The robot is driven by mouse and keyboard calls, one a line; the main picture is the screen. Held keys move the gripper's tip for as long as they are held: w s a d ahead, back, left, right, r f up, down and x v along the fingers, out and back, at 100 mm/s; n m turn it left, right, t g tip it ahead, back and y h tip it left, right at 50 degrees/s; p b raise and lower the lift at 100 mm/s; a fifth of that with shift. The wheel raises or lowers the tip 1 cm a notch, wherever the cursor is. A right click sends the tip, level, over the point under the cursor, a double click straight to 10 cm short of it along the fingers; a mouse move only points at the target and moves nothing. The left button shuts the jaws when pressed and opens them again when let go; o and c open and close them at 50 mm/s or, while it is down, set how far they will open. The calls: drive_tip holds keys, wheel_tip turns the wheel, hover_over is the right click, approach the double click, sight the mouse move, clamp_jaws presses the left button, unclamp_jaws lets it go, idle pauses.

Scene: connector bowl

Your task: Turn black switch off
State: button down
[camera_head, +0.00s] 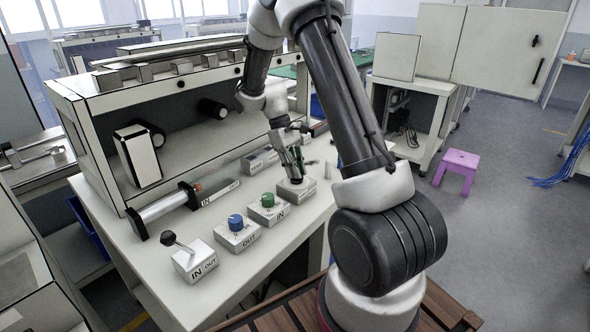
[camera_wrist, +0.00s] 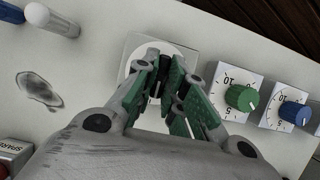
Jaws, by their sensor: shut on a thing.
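My gripper (camera_head: 295,176) reaches down onto a small light box (camera_head: 297,190) on the bench, right of the green knob. In the wrist view, my gripper (camera_wrist: 159,75) has its green-padded fingers closed around a narrow dark piece, the black switch (camera_wrist: 155,88), in front of a pale round dial on a square box (camera_wrist: 131,48). The fingers hide most of the switch, so I cannot tell which way it points.
A green knob (camera_head: 268,199), a blue knob (camera_head: 236,221) and a black-knobbed lever (camera_head: 169,239) stand on boxes in a row. A grey cylinder (camera_head: 165,207) lies behind them. In the wrist view, blue and white pegs (camera_wrist: 50,19) are at the upper left.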

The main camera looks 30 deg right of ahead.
drive_tip(key=shift+s+f, duration=0.1)
drive_tip(key=c, duration=1.5)
unclamp_jaws()
drive_tip(key=v, duration=1.2)
